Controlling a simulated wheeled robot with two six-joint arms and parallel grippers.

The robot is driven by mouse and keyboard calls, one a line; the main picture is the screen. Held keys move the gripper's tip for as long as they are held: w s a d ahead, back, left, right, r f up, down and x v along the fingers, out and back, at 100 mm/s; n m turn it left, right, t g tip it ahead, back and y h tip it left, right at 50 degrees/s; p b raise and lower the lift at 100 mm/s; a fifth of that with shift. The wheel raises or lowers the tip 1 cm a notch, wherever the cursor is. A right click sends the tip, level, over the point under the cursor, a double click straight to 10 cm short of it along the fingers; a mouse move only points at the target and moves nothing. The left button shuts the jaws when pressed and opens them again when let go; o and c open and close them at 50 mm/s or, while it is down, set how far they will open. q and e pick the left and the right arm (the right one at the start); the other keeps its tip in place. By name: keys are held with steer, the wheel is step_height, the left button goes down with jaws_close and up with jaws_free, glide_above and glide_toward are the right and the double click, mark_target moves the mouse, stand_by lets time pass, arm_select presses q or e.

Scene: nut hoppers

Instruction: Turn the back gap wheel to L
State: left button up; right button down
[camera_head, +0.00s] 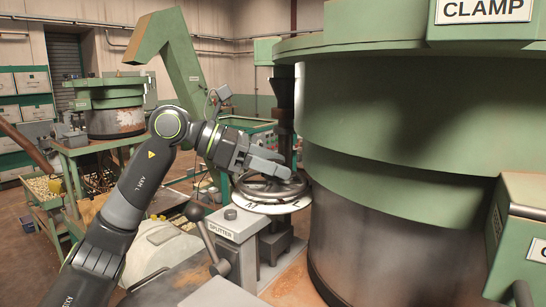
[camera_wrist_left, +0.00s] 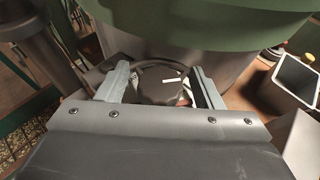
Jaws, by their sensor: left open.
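A dark hand wheel (camera_head: 268,194) sits on a pale lettered ring (camera_head: 281,209) beside the big green drum; I take it for the gap wheel. My left gripper (camera_head: 284,168) is above the wheel's far side, fingers toward the drum. In the left wrist view its two fingers (camera_wrist_left: 163,76) are apart, with the wheel's dark hub (camera_wrist_left: 160,92) and a white pointer mark (camera_wrist_left: 175,80) showing between them. I cannot tell whether they touch the wheel. My right gripper is not in view.
The large green and grey drum (camera_head: 400,120) fills the right side close to the wheel. A grey block labelled SPLITTER (camera_head: 222,230) and a lever with a dark knob (camera_head: 195,212) stand in front and left. A dark post (camera_head: 283,110) rises behind the wheel.

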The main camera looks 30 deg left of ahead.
arm_select(q)
steer(key=c, duration=1)
steer(key=shift+o, duration=0.2)
steer(key=shift+d+f+n+t+y+b, duration=0.1)
steer(key=shift+n+t+y+b, duration=0.6)
steer(key=shift+n+t, duration=0.25)
steer(key=shift+n+t+y+b, duration=0.3)
steer(key=shift+n+t+y, duration=0.9)
steer(key=shift+n, duration=0.25)
steer(key=o, duration=1)
steer(key=shift+c, duration=0.2)
